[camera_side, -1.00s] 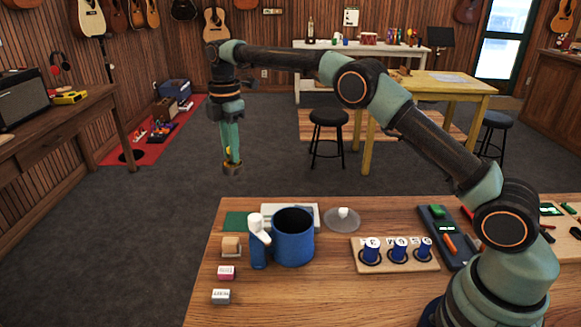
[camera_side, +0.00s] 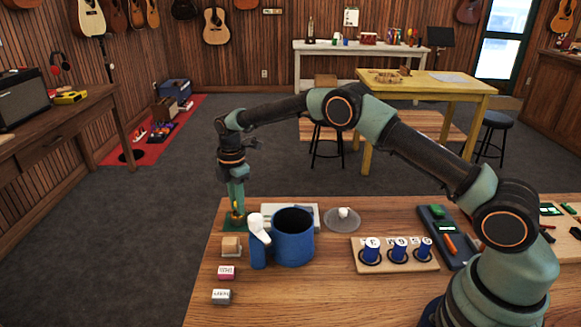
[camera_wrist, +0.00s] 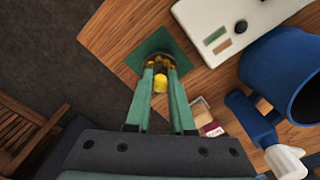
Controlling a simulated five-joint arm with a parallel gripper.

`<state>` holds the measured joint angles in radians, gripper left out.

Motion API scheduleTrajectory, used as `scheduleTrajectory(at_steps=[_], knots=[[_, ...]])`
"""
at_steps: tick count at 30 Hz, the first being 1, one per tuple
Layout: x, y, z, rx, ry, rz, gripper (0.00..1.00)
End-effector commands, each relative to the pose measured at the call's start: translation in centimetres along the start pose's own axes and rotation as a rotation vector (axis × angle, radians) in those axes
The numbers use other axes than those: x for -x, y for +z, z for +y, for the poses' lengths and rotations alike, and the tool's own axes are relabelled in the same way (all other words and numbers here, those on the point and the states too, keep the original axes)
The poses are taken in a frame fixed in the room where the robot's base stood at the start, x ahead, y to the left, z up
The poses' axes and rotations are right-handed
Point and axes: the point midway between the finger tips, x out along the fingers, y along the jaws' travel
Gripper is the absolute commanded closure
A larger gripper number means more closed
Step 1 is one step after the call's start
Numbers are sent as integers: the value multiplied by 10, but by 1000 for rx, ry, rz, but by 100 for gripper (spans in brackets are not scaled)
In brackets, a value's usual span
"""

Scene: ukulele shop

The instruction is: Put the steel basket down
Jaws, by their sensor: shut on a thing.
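My gripper (camera_side: 236,211) points straight down over the back left corner of the wooden workbench. It is shut on the small steel basket (camera_side: 237,220), which looks dark and holds yellow bits. In the wrist view the basket (camera_wrist: 158,54) is at the fingertips (camera_wrist: 162,68), with a yellow piece (camera_wrist: 160,83) between the fingers. The basket is over the green square mat (camera_wrist: 122,48), which also shows in the side view (camera_side: 232,230). I cannot tell whether its bottom touches the mat. The fingers hide part of the basket.
A blue mug-like vessel (camera_side: 293,240) with a white-topped handle piece (camera_side: 258,232) stands right of the mat. A pale flat device (camera_wrist: 230,25) is beside the mat. A small wooden block (camera_side: 231,245) is in front. The bench edge is close on the left.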

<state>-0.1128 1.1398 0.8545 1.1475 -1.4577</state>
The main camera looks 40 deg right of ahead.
Motion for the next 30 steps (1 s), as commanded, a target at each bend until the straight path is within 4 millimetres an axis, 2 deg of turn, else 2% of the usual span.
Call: scheduleTrajectory(at_steps=[11, 12, 14, 25, 30], knots=[[-4, 0, 0, 0, 2, 0, 100], [-4, 0, 0, 0, 2, 0, 71], [-4, 0, 0, 0, 2, 0, 49], [-1, 0, 1, 0, 2, 0, 49], [19, 0, 1, 0, 5, 1, 49]])
